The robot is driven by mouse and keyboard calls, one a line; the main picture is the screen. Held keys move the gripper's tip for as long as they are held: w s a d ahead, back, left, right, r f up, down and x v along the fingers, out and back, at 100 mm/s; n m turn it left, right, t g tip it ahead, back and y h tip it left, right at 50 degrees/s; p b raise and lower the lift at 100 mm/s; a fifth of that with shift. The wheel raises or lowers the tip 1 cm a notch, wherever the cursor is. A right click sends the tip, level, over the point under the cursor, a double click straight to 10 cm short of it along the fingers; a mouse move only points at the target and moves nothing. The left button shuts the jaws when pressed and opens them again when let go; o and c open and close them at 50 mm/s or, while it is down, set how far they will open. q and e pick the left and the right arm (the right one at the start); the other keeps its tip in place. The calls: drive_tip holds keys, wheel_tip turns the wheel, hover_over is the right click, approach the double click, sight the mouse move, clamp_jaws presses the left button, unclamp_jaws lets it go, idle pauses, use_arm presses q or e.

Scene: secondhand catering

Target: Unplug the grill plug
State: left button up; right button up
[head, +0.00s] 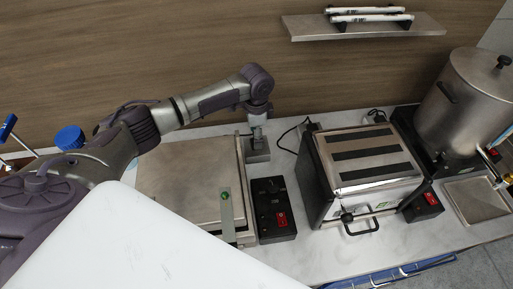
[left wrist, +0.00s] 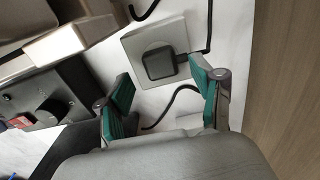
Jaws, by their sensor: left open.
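A black plug (left wrist: 159,63) sits in a light grey square socket box (left wrist: 156,45) in the left wrist view, with a black cord leading off it to the right. My left gripper (left wrist: 160,76) is open, its green-padded fingers on either side of the plug with gaps showing. In the head view the left gripper (head: 257,122) points down over the socket box (head: 258,155), behind the steel appliances; the plug is hidden there. I cannot tell how far the fingertips are above the plug. My right gripper is not in view.
A flat steel appliance (head: 180,182) with a black control box (head: 271,205) stands left of the socket. A black-striped steel appliance (head: 341,146) stands right, with a black cord (head: 291,130) behind it. A large steel urn (head: 468,98) is far right. The wooden wall (head: 200,40) is close behind.

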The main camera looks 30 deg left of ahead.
use_arm(q)
drive_tip(key=shift+f+b, duration=0.4)
drive_tip(key=shift+f, duration=1.15)
drive_tip(key=shift+p, duration=0.7)
clamp_jaws()
drive_tip(key=shift+r, duration=0.15)
